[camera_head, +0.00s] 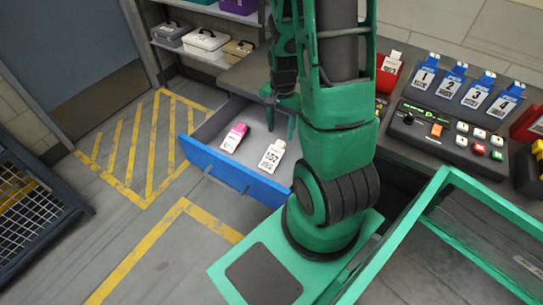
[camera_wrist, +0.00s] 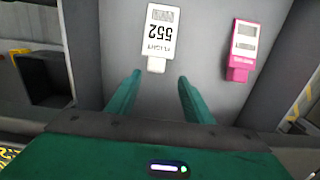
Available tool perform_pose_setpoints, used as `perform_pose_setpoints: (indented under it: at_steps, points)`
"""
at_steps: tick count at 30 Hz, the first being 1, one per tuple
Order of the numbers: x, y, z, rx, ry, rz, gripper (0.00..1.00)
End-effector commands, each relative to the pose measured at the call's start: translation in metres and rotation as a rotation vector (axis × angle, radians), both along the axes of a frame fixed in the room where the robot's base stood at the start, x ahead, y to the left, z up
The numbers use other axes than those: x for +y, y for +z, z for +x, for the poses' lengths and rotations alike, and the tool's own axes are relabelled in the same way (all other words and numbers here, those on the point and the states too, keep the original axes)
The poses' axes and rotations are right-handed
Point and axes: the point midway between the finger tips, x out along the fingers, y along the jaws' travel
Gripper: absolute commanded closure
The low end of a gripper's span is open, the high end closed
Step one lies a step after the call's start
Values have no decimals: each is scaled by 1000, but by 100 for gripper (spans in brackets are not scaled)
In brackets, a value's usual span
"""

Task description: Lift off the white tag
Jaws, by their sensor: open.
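The white tag (camera_head: 271,157) lies flat in the open blue-fronted drawer (camera_head: 229,172). In the wrist view the white tag (camera_wrist: 160,34) shows "FLIGHT 552" upside down, just beyond the fingertips. A pink tag (camera_head: 235,137) lies beside it in the drawer; it also shows in the wrist view (camera_wrist: 243,50), to the right of the white one. My gripper (camera_wrist: 158,76) is open and empty, its two green fingers apart, with the white tag ahead of the gap between them. In the head view my gripper (camera_head: 280,118) is partly hidden by my arm, over the drawer.
A control panel (camera_head: 450,130) with buttons and several blue-topped numbered tags (camera_head: 453,82) is at the right. A red holder (camera_head: 388,72) stands on the counter. Shelves with boxes (camera_head: 205,42) are at the back. The drawer floor around both tags is clear.

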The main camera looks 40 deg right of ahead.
Motion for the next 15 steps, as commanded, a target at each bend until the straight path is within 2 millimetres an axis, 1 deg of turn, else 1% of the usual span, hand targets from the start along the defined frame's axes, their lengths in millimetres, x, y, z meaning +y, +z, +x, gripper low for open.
perform_pose_setpoints:
  at_steps: [1,8,15]
  points:
    - [0,-4,-1,1,0,1,53]
    - [0,-14,-2,1,0,1,53]
    - [2,-44,-10,2,0,1,53]
